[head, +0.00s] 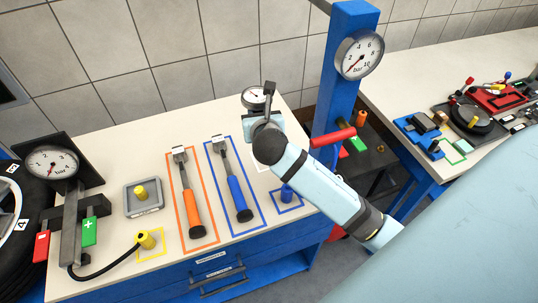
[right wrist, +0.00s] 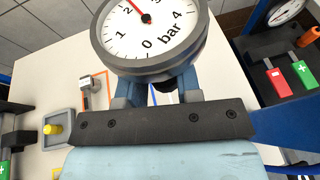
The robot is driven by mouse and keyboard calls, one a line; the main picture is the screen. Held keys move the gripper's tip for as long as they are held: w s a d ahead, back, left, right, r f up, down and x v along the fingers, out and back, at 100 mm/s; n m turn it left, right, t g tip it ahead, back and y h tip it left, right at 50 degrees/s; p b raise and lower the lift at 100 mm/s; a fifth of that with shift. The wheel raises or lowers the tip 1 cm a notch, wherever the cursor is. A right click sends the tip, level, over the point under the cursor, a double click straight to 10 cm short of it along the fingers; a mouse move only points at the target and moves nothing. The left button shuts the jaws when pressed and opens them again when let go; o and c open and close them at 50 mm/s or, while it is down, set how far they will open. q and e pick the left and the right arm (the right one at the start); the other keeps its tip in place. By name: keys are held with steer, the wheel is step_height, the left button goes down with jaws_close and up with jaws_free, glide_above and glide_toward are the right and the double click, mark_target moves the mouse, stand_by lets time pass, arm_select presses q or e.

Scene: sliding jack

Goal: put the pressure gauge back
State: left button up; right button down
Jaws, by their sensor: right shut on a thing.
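The pressure gauge (head: 254,97), a round white dial with a grey rim, is at the back of the white workbench, in my right gripper (head: 262,110). In the right wrist view the gauge (right wrist: 150,32) fills the top, its dial marked "bar", with a red needle. The two blue fingers of the right gripper (right wrist: 158,88) are shut on it from below the rim. The gauge seems to be above the bench top; whether it touches is unclear. A white outline (head: 262,163) on the bench is partly hidden by my right arm. My left gripper is not in view.
Orange (head: 191,205) and blue (head: 237,191) hammer-like tools lie in outlines on the workbench (head: 120,250). A grey tray (head: 143,196) with a yellow knob is left of them. A blue post (head: 343,90) with a large gauge (head: 360,54) rises right of my gripper.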

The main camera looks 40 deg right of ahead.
steer(key=w+d+m+h, duration=0.1)
steer(key=w+d+m+h+b, duration=0.1)
steer(key=shift+d+g, duration=0.4)
steer(key=shift+h, duration=0.4)
steer(key=shift+w+d+f+b, duration=0.1)
steer(key=shift+d+f+b, duration=0.05)
steer(key=shift+f, duration=3.15)
steer(key=shift+s+d+f+b, duration=0.1)
steer(key=shift+f+b, duration=0.1)
steer(key=shift+f, duration=3.1)
steer(key=shift+w+d+f+b, duration=0.1)
steer(key=shift+d+f+b, duration=0.05)
steer(key=shift+f, duration=3.15)
steer(key=shift+f, duration=0.15)
steer(key=c, duration=0.8)
jaws_free()
